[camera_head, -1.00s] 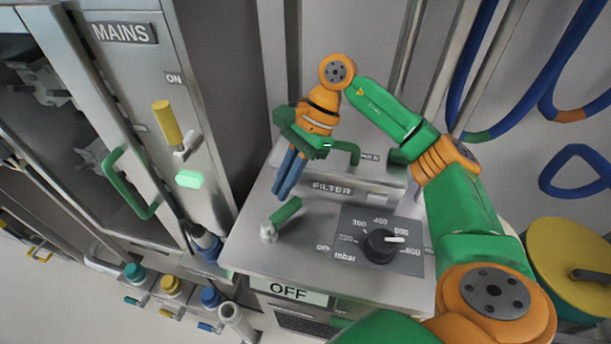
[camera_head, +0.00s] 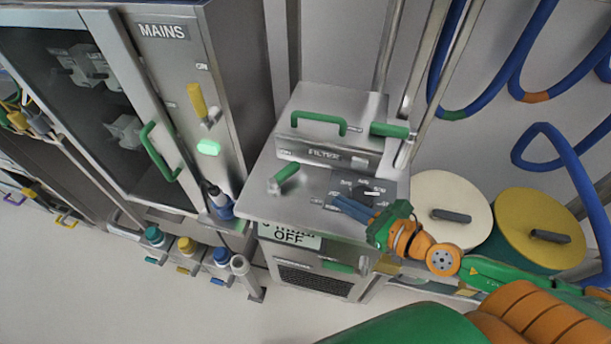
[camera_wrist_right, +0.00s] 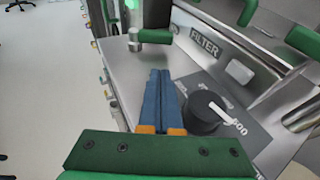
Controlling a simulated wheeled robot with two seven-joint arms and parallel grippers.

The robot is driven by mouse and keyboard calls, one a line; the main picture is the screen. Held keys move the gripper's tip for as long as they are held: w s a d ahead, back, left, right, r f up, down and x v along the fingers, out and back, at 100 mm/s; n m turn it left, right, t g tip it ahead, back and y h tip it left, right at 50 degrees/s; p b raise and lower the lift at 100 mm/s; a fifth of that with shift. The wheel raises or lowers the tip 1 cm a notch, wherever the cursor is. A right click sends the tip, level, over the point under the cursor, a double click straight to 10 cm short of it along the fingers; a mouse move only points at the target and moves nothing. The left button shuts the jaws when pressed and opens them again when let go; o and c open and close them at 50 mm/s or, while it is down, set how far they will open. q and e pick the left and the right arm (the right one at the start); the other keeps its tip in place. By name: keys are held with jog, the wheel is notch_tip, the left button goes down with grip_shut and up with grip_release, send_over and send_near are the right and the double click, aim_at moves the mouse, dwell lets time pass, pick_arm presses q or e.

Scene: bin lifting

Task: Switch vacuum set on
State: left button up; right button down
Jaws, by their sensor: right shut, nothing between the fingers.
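The vacuum set is a steel cabinet (camera_head: 255,200) whose front display (camera_head: 290,237) reads OFF. On its top, at the left, is a switch with a green lever (camera_head: 287,172) on a metal base, tilted to the upper right; the lever also shows in the wrist view (camera_wrist_right: 155,35). A black dial (camera_wrist_right: 203,108) with a white pointer sits on a dark scale plate (camera_head: 352,181); my fingers partly hide it in the head view. My right gripper (camera_head: 334,199) is shut and empty, its blue fingers beside the dial and short of the lever. My left gripper is out of view.
A FILTER box (camera_head: 310,154) with a green handle (camera_head: 318,121) stands at the back of the top. The MAINS cabinet (camera_head: 232,90) is at the left. White (camera_head: 450,190) and yellow-lidded (camera_head: 515,215) drums stand at the right, below blue hoses. The floor at front left is clear.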

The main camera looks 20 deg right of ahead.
jog(key=w, duration=0.1)
jog(key=w+a+p, duration=0.1)
jog(key=shift+w+a, duration=0.1)
jog(key=shift+w, duration=0.2)
jog(key=p, duration=0.1)
send_near(292, 175)
jog(key=x, duration=0.5)
jog(key=shift+w+a+f, duration=0.15)
jog(key=shift+w+a, duration=0.15)
jog(key=shift+w, duration=0.35)
